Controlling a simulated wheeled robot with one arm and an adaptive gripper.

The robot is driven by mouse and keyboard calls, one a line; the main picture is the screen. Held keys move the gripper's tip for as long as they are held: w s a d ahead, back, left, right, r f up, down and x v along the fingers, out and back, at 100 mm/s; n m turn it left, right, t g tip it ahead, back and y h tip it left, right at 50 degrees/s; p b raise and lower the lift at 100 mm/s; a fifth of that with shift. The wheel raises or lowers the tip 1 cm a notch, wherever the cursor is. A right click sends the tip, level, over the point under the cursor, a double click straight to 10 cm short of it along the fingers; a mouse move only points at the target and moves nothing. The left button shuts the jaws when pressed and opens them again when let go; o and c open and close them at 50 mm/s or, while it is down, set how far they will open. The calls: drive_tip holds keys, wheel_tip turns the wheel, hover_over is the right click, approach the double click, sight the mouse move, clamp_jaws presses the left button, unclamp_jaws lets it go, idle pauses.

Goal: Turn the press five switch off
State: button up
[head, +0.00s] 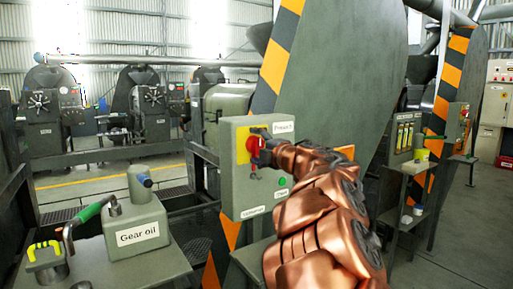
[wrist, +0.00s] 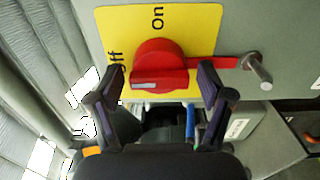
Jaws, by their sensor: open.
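The press five switch is a red rotary knob (wrist: 160,62) on a yellow plate (wrist: 110,18) in the wrist view. The plate reads "On" above the knob and a partly hidden "ff" to its left. The white mark on the knob's handle points left in that view. In the head view the red knob (head: 254,145) sits on a grey control box (head: 237,190), partly hidden by my gripper (head: 264,156). In the wrist view my gripper (wrist: 160,84) is open, its fingers on either side of the knob, with visible gaps. Contact cannot be told.
A red strip (wrist: 215,63) and metal peg (wrist: 258,70) are right of the knob. The box carries a green button (head: 282,182). A gear oil can (head: 136,232) stands on a bench at the left. A striped guard (head: 278,60) rises behind the box.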

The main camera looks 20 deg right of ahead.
drive_tip(key=shift+s, duration=0.1)
drive_tip(key=v, duration=1.2)
drive_tip(key=shift+r, duration=0.1)
idle(0.3)
